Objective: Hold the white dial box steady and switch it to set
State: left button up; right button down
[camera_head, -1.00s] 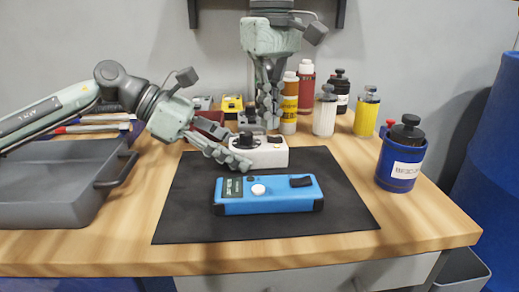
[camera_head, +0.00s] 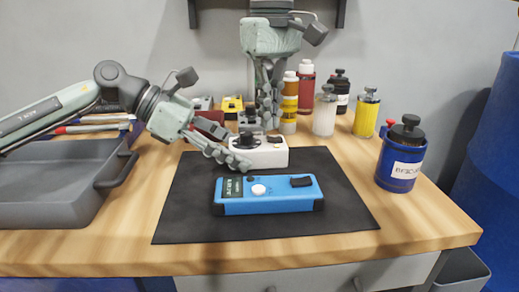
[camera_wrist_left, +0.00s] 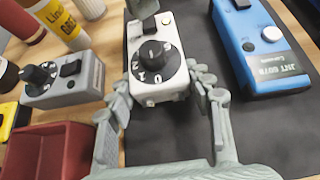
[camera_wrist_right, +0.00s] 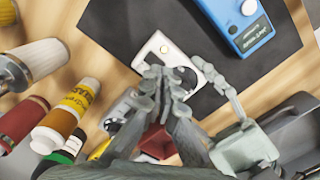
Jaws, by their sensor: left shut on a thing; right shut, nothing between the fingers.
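The white dial box (camera_head: 270,155) sits at the back edge of the black mat. In the left wrist view its black dial (camera_wrist_left: 153,66) shows digits, with a small yellow button (camera_wrist_left: 167,20) beyond it. My left gripper (camera_head: 243,162) is shut on the box, one finger along each side; these fingers also show in the left wrist view (camera_wrist_left: 162,92). My right gripper (camera_head: 270,125) points down at the box's far side, fingers together and empty. In the right wrist view its fingertips (camera_wrist_right: 162,72) hide part of the box (camera_wrist_right: 170,52). I cannot tell if they touch it.
A blue device (camera_head: 268,195) lies on the black mat (camera_head: 190,222) in front. A grey box with a dial (camera_wrist_left: 65,80) and a red bin (camera_wrist_left: 45,150) stand beside the dial box. Several bottles are behind. A grey tray (camera_head: 60,205) is left, a blue cup (camera_head: 400,160) right.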

aim_at(270, 137)
jog(key=shift+f, duration=0.3)
jog(key=shift+f, duration=0.5)
jog(key=shift+f, duration=0.25)
jog(key=shift+r, duration=3)
pick_arm(q)
jog(key=o, duration=1.6)
